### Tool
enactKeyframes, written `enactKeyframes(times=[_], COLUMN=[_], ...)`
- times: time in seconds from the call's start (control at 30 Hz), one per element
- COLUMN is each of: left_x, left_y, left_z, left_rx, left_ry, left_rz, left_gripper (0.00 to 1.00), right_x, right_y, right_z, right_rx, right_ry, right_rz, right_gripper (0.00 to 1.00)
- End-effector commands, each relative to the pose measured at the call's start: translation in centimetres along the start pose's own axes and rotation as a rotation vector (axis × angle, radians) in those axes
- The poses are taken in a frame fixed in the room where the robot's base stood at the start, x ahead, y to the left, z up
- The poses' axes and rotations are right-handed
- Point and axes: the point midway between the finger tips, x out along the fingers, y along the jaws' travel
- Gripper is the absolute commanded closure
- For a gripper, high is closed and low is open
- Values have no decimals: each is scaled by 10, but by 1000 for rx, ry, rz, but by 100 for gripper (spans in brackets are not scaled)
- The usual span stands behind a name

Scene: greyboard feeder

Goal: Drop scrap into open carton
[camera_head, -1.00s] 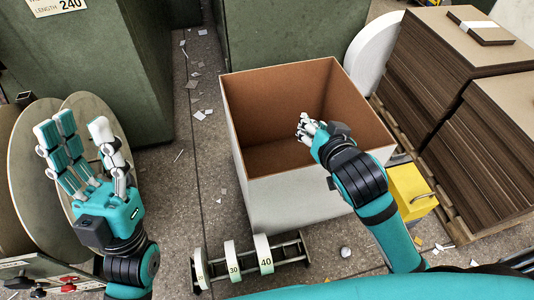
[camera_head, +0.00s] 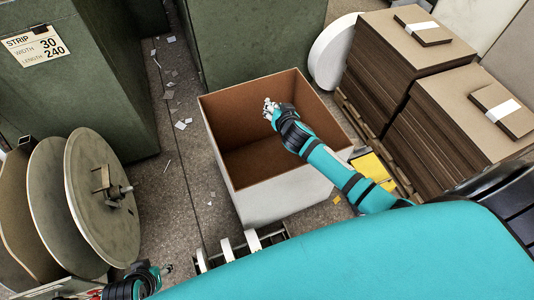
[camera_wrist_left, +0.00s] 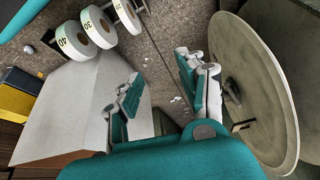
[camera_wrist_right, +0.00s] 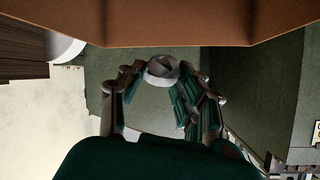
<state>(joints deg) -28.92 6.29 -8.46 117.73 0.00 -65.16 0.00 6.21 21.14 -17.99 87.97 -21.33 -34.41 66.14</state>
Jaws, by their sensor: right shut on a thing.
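The open carton (camera_head: 275,205) stands on the floor in the middle of the head view, with white outer walls and brown inside. My right gripper (camera_head: 269,107) is over the carton's opening, towards its far side. In the right wrist view its fingers are closed around a small grey-white scrap (camera_wrist_right: 162,70), and the carton's brown wall (camera_wrist_right: 180,28) shows at the top. The scrap is hardly visible in the head view. My left gripper (camera_wrist_left: 162,75) is open and empty; in the head view only part of it shows at the lower left edge.
Round plates on a reel stand (camera_head: 105,200) are at the left. Green cabinets (camera_head: 250,40) stand behind. Paper bits litter the floor.

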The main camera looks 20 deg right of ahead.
Motion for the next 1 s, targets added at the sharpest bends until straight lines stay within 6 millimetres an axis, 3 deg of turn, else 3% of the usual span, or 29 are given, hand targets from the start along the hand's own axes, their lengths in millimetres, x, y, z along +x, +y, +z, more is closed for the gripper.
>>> enactKeyframes(times=[0.1, 0.23, 0.43, 0.77, 0.93, 1.0], left_x=[-6, -8, -23, -71, -92, -87], left_y=[-3, -4, -5, -6, -6, -5], left_z=[23, 32, 25, 12, 15, 3], left_rx=[-4, -6, -7, -10, -11, -9], left_ry=[-103, -144, -134, -107, -85, -35], left_rz=[-4, -6, -8, -13, -16, -13], left_gripper=[60, 60, 60, 60, 60, 60], right_x=[3, 6, 9, 15, 27, 27], right_y=[5, 8, 10, 13, 20, 20], right_z=[-3, -1, 6, 18, 41, 40], right_rx=[1, 2, 2, 2, 0, 2], right_ry=[-3, -4, -4, -4, -3, -3], right_rz=[3, 3, 3, 3, 3, 3], right_gripper=[76, 76, 76, 76, 76, 76])
